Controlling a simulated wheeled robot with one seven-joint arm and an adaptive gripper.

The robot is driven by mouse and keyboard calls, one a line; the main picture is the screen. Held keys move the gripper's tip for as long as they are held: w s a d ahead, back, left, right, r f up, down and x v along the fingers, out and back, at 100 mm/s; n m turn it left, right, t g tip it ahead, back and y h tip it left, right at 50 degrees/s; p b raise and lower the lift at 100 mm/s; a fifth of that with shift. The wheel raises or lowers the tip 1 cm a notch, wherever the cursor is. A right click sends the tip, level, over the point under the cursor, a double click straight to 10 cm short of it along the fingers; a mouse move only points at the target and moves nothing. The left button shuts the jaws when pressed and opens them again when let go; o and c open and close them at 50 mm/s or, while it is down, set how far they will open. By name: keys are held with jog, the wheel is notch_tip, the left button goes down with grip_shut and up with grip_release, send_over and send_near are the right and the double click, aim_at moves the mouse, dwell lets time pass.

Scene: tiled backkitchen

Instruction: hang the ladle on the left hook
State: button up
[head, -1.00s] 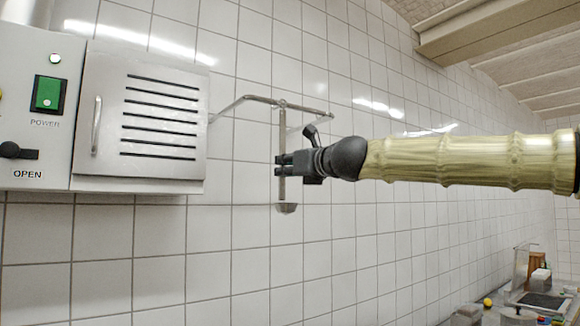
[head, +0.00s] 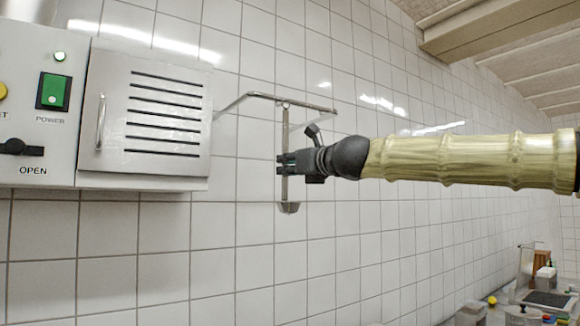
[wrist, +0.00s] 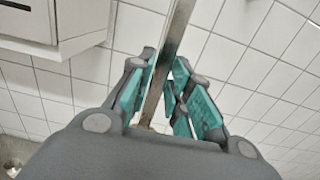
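The ladle (head: 285,187) is a thin grey metal ladle with its handle upright and its small bowl at the bottom. My gripper (head: 283,163) is shut around the middle of the handle. The wrist view shows the ladle handle (wrist: 172,40) running between the teal finger pads of my gripper (wrist: 158,85). A metal wall rail (head: 310,104) crosses at the handle's top end. The top end overlaps the rail in the picture, and I cannot tell whether they touch. The separate left hook is not clearly distinguishable.
A steel box with a slotted door (head: 150,115) is on the wall to the left, beside a panel with a green switch (head: 53,92). A cluttered counter (head: 468,312) lies low at the right. The tiled wall below the ladle is clear.

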jog(key=o, duration=0.3)
jog(key=v, duration=1.2)
jog(key=shift+f, duration=0.1)
